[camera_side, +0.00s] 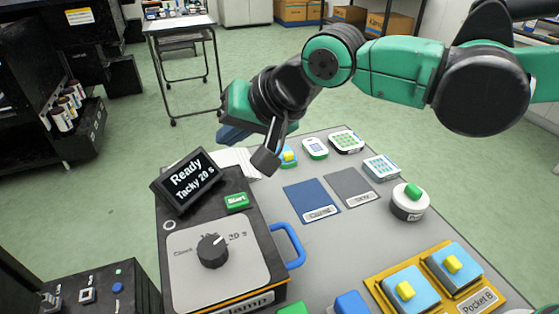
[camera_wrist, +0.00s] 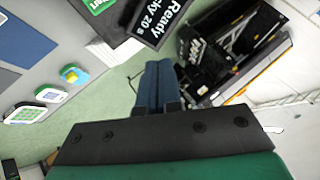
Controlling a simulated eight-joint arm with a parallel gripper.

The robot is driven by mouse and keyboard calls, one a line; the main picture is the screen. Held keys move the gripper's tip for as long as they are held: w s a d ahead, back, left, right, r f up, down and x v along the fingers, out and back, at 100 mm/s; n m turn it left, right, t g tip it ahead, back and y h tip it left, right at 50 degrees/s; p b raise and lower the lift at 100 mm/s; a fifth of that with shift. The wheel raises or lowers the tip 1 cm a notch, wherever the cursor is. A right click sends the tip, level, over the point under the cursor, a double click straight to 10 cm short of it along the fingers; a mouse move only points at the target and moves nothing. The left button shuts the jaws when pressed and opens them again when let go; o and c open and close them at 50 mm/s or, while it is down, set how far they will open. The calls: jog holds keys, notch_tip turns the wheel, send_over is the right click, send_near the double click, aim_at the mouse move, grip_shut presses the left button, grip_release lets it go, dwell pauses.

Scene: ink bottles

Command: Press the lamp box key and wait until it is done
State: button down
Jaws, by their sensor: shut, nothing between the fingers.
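The lamp box (camera_side: 190,263) stands at the front left of the table in the side view. Its tilted display (camera_side: 187,181) reads "Ready" and "Tacky 20 s". Its key is the green Start key (camera_side: 237,202), right below the display; it also shows at the top of the wrist view (camera_wrist: 97,4). A black dial (camera_side: 212,251) sits on the grey panel below, near a "20 s" mark. My gripper (camera_side: 222,138) is behind and above the lamp box, apart from the key. Its dark blue fingers (camera_wrist: 158,66) are shut and empty in the wrist view.
A blue handle (camera_side: 291,246) sticks out from the box's right side. A blue pad (camera_side: 312,198) and grey pad (camera_side: 348,186) lie right of it. A yellow tray (camera_side: 437,281) holds blue pieces with yellow tops. A white round device (camera_side: 408,208) stands at the right.

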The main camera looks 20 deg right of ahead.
aim_at(230, 197)
jog(key=shift+a+f, duration=0.1)
dwell(0.3)
jog(key=shift+f, duration=4.35)
jog(key=shift+f, duration=0.4)
jog(key=shift+f, duration=0.45)
jog(key=shift+r, duration=0.9)
jog(key=shift+r, duration=2.5)
